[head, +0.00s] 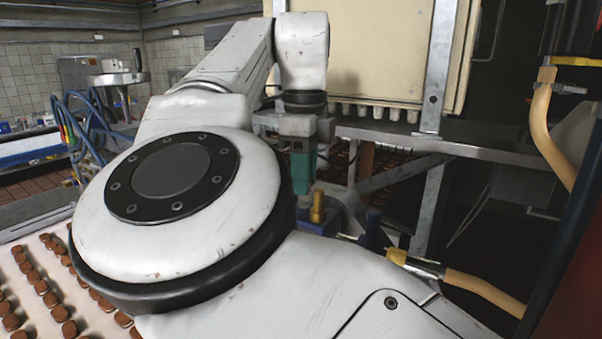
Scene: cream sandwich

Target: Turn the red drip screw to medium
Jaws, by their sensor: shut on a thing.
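My gripper (303,190) points straight down beside the metal frame, in the middle of the view. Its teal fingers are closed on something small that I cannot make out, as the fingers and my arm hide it. I see no red screw; it may be hidden behind my gripper or arm. A brass-coloured upright fitting (317,207) stands just to the right of and below the fingertips, on a blue block (318,224).
A cream hopper (395,50) with a row of nozzles (376,112) hangs behind my gripper. Metal frame bars (428,143) and a tan hose (545,118) are at right. A conveyor with brown biscuits (40,282) runs at lower left. A blue knob (374,236) sits right of the brass fitting.

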